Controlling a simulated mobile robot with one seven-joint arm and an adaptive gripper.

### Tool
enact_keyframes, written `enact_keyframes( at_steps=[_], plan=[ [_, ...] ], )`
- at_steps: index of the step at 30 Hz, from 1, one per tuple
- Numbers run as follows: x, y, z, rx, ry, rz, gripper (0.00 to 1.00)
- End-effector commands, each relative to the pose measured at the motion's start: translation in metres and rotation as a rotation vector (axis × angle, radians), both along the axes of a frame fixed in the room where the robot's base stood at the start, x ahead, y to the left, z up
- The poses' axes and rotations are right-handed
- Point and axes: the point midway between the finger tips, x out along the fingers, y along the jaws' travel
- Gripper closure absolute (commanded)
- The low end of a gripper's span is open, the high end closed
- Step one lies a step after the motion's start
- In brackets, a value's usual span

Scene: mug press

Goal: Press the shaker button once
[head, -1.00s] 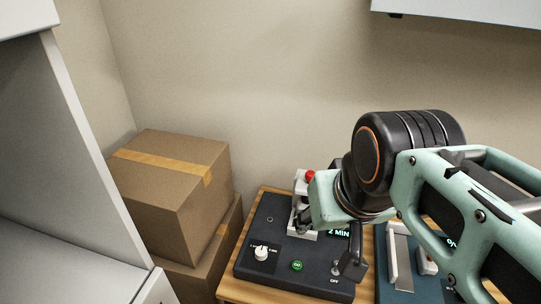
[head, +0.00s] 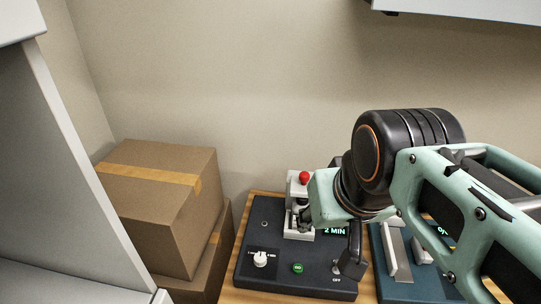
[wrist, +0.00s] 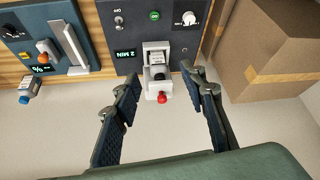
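The dark shaker panel (head: 250,278) sits on a wooden bench. It has a round green button marked GO (head: 298,268), a white knob (head: 260,259), an OFF-marked switch and a "2 MIN" display. At its back stands a white holder (head: 293,190) with a red knob-like top (head: 304,177) and a vial. My gripper (head: 328,240) is over the panel's right side, partly hiding the display and holder. In the wrist view my gripper (wrist: 165,84) is open and empty; the white holder shows between and beyond its fingers, and the green button (wrist: 154,15) near the top edge.
A second, blue panel (head: 397,290) with a slider stands to the right, partly behind my arm. Stacked cardboard boxes (head: 160,205) stand at the left. A grey cabinet edge is at far left, and a white one overhead at right.

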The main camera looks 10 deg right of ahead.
Motion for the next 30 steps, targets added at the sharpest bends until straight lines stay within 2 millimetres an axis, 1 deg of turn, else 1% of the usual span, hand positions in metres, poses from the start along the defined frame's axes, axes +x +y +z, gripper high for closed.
enact_keyframes(
  at_steps=[1, 9, 10, 30],
  plan=[
    [0.0000, 0.0000, 0.0000, 0.000, 0.000, 0.000, 0.69],
    [0.0000, 0.0000, 0.0000, 0.000, 0.000, 0.000, 0.99],
    [0.0000, 0.0000, 0.0000, 0.000, 0.000, 0.000, 1.00],
    [0.0000, 0.0000, 0.0000, 0.000, 0.000, 0.000, 1.00]
  ],
)
